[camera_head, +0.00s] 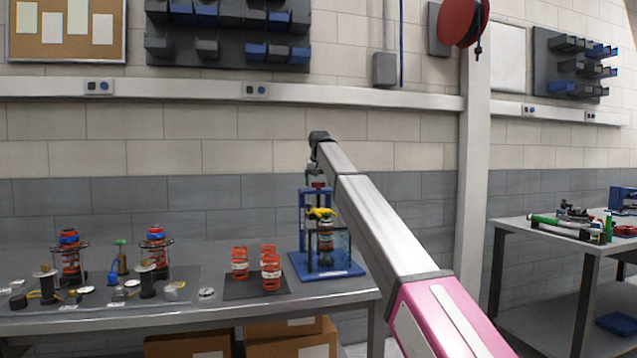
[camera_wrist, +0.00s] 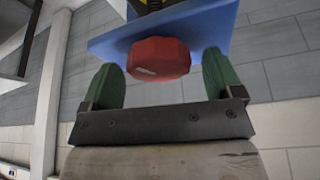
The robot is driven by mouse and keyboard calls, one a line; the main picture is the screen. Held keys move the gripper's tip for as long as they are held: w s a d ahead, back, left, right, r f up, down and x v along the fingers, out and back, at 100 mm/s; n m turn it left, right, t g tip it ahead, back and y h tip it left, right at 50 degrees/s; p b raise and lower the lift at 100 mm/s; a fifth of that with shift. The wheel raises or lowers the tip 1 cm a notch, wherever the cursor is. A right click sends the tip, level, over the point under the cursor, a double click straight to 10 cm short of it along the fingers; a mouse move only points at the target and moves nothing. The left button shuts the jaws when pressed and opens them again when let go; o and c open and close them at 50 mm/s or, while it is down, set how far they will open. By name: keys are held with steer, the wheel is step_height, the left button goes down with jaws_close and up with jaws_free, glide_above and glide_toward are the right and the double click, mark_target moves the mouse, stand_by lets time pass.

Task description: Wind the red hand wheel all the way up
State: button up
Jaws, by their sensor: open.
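The red hand wheel (camera_wrist: 158,58) sits against a blue plate (camera_wrist: 222,28) in the wrist view. My gripper (camera_wrist: 160,72) is open, with its two green fingers on either side of the wheel. A gap shows between each finger and the wheel, so it is not gripped. In the head view the wheel (camera_head: 319,185) is a small red spot on top of the blue fixture (camera_head: 302,215), with my gripper (camera_head: 315,175) just above it. A yellow part (camera_head: 320,213) and a coil spring (camera_head: 326,243) show inside the fixture's frame. Finger detail is too small to tell there.
The fixture stands near the right end of the grey workbench (camera_head: 215,318). Several orange springs (camera_head: 270,272) stand on a dark mat to its left. Assembled spring units (camera_head: 69,262) and small parts lie farther left. A white post (camera_head: 472,170) rises to the right of my arm.

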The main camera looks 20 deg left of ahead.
steer(key=c, duration=0.9)
steer(key=shift+n, duration=0.4)
steer(key=n+g+y, duration=0.1)
steer(key=n+y, duration=0.1)
steer(key=n, duration=0.2)
steer(key=shift+n, duration=0.3)
steer(key=n+g, duration=0.1)
steer(key=n, duration=0.1)
steer(key=n+g+y, duration=0.1)
steer(key=n, duration=0.2)
steer(key=shift+w, duration=0.15)
steer(key=n+g, duration=0.2)
steer(key=n, duration=0.3)
steer(key=shift+n, duration=0.4)
steer(key=n+g, duration=0.1)
steer(key=n, duration=0.2)
steer(key=n+g, duration=0.1)
steer(key=n, duration=0.1)
steer(key=shift+n+h, duration=0.4)
